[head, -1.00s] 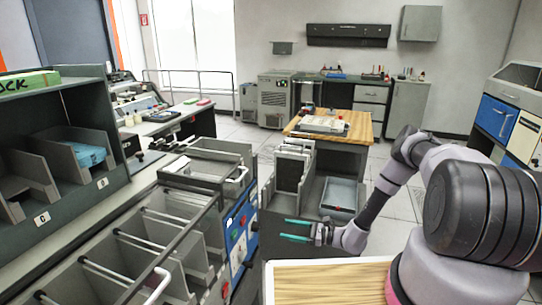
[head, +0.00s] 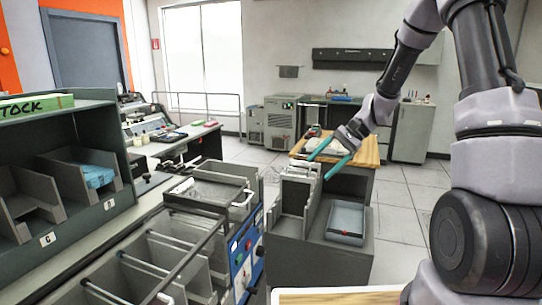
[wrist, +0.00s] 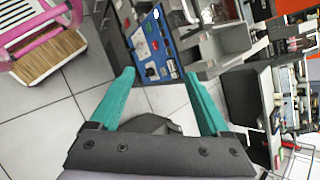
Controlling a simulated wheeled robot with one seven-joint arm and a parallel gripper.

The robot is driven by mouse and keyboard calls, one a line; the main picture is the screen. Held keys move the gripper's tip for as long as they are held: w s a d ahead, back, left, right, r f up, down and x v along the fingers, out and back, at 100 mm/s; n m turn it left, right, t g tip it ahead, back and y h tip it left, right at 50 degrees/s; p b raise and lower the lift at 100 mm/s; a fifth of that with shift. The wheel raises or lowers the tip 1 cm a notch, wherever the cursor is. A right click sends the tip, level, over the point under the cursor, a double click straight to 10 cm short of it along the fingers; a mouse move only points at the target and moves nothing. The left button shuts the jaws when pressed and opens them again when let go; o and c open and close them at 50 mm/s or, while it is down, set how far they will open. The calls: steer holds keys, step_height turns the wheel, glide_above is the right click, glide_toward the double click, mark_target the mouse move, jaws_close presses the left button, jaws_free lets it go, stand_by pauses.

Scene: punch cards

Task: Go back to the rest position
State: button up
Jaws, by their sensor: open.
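My gripper (head: 328,161) has two teal fingers. In the head view it hangs in the air in front of the wooden-topped table, with its fingers pointing down and to the left. The fingers are spread and nothing is between them. In the wrist view my gripper (wrist: 160,85) is also open and empty, with floor tiles and the side of a machine beyond it. My arm rises at the right of the head view and bends down to the gripper.
A grey sorter machine (head: 150,250) with several open pockets stands at the lower left. A grey shelf with card bins (head: 50,205) stands behind it. A dark cart (head: 300,262) carries a grey tray (head: 346,222). Tiled floor (head: 400,215) is clear at the right.

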steer(key=s+d+r+n+t+h, duration=0.1)
steer(key=s+d+r+t+h, duration=0.2)
steer(key=s+r, duration=0.7)
steer(key=s+d+r+n+t+h, duration=0.2)
steer(key=s+d+r+t, duration=0.3)
steer(key=s+r, duration=0.5)
steer(key=shift+s+d+r+n+t+h, duration=0.35)
steer(key=shift+d+r+h, duration=0.3)
steer(key=shift+r+h, duration=0.25)
